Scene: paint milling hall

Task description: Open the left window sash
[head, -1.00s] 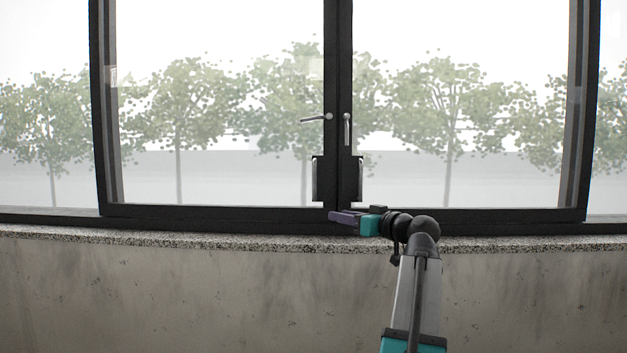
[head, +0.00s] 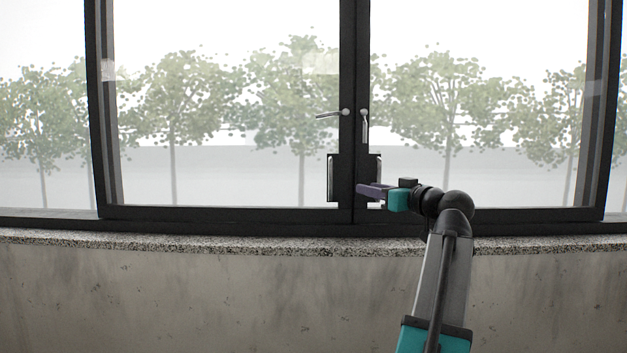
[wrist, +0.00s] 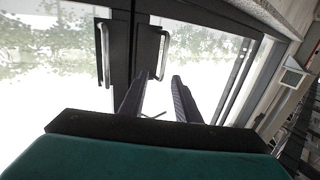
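The left window sash (head: 107,150) has a dark frame and appears closed against the right sash (head: 597,150). Its lever (head: 329,115) is turned roughly level; the right lever (head: 365,130) hangs down. The left pull handle (head: 331,178) is low on the meeting stile, beside the right pull handle (head: 379,165). My gripper (head: 359,190) is in front of the stile's lower part, over the right pull handle in the picture. In the wrist view, my gripper's fingers (wrist: 163,78) are apart and empty. A pull-handle bar (wrist: 164,52) shows just beyond their tips; contact is not clear.
A speckled stone sill (head: 200,242) runs below the window on a stained concrete wall (head: 180,295). The sill looks clear. Trees show through the glass. In the wrist view, a small pale box (wrist: 291,77) is at the right.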

